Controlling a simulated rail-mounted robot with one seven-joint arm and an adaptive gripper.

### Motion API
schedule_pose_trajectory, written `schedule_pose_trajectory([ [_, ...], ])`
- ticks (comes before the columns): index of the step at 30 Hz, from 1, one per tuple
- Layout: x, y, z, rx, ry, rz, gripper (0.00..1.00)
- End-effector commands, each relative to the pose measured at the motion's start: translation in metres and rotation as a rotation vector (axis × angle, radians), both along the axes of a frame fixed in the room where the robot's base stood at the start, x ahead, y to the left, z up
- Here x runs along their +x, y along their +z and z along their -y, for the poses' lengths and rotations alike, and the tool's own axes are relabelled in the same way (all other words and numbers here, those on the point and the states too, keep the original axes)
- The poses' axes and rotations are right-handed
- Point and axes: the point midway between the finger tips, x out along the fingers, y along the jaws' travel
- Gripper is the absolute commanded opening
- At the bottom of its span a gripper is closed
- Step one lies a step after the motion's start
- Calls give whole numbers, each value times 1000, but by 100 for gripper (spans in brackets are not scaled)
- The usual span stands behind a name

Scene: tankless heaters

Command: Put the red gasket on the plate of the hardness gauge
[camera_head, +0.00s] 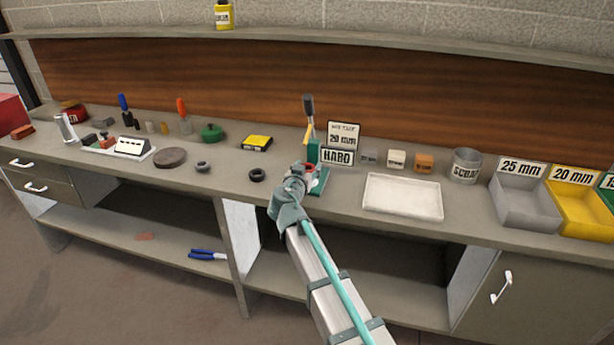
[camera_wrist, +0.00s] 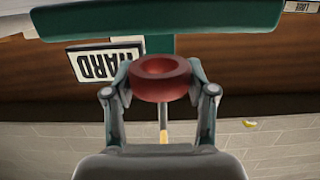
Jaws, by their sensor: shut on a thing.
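My gripper (camera_head: 306,172) is shut on the red gasket (camera_wrist: 160,80), a thick ring held between the two fingertips in the wrist view. A little of the gasket's red (camera_head: 309,167) shows at the fingertips in the head view. The hardness gauge (camera_head: 313,152) is a green stand with a dark-topped lever, standing just behind my gripper. Its green base plate (camera_head: 321,184) is partly hidden by my gripper. In the wrist view green parts of the gauge (camera_wrist: 160,18) lie close to the gasket. I cannot tell whether the gasket touches the plate.
The HARD sign (camera_head: 337,157) and a 20 mm card (camera_head: 344,131) stand beside the gauge. A white tray (camera_head: 402,196) lies to the right, with a scrap can (camera_head: 466,165) behind. A black ring (camera_head: 257,174) lies to the left. Bins (camera_head: 525,205) stand far right.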

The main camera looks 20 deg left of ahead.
Motion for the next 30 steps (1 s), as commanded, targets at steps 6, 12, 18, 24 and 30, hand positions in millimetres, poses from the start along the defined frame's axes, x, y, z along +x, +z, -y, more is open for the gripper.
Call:
schedule_pose_trajectory([
  [6, 1, -28, 0, -1, -1, -1, 22],
  [12, 1, -30, 0, -1, 0, 0, 22],
  [18, 0, -33, 0, 0, 0, 0, 22],
  [24, 1, -33, 0, 0, 0, 0, 64],
  [30, 1, -33, 0, 0, 0, 0, 81],
])
